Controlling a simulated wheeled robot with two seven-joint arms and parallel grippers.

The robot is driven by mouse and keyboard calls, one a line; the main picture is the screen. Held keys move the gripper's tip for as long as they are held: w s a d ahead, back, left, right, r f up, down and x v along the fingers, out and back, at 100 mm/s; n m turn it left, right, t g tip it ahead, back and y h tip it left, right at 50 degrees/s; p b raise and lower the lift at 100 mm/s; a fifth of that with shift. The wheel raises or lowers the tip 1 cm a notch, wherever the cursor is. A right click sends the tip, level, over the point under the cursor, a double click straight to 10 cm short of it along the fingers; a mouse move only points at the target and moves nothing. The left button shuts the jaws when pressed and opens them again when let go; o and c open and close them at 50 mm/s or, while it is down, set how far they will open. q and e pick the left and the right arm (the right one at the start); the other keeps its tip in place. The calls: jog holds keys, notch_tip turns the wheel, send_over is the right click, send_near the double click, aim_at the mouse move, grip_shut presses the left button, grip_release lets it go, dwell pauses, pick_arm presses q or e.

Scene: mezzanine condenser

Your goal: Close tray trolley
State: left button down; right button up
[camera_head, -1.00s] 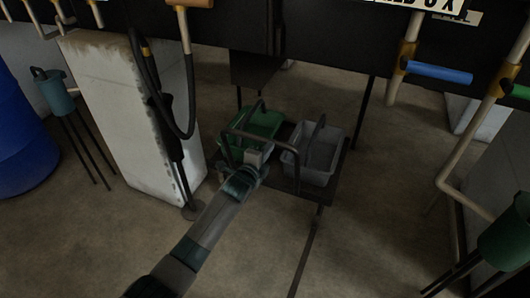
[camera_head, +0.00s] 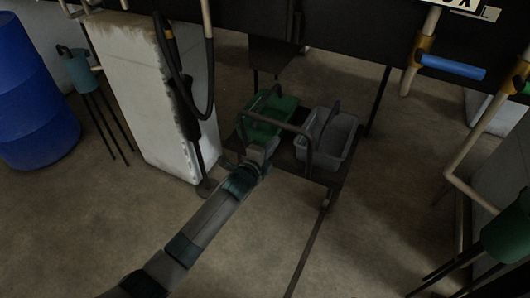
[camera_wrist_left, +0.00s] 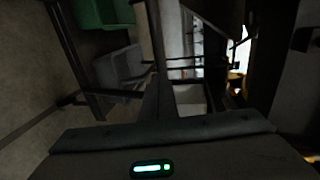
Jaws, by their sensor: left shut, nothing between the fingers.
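The tray trolley is a low dark platform (camera_head: 333,178) with a dark bar handle (camera_head: 275,122) at its near side. It carries a green tray (camera_head: 262,133) and a grey tray (camera_head: 340,140), each with an upright handle. My left gripper (camera_head: 257,154) is shut and empty, at the near left side of the trolley, close below the handle bar; I cannot tell whether it touches. In the left wrist view, the green tray (camera_wrist_left: 103,12) and grey tray (camera_wrist_left: 120,68) show at upper left. My right gripper is not in view.
A pale worn block (camera_head: 150,95) with a black hose stands left of the trolley. A blue drum (camera_head: 35,95) and a teal container on legs (camera_head: 78,72) are farther left. Pipes with a blue handle (camera_head: 453,67) stand at right.

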pick_arm(q)
jog(key=v, duration=0.6)
jog(key=shift+p, duration=0.3)
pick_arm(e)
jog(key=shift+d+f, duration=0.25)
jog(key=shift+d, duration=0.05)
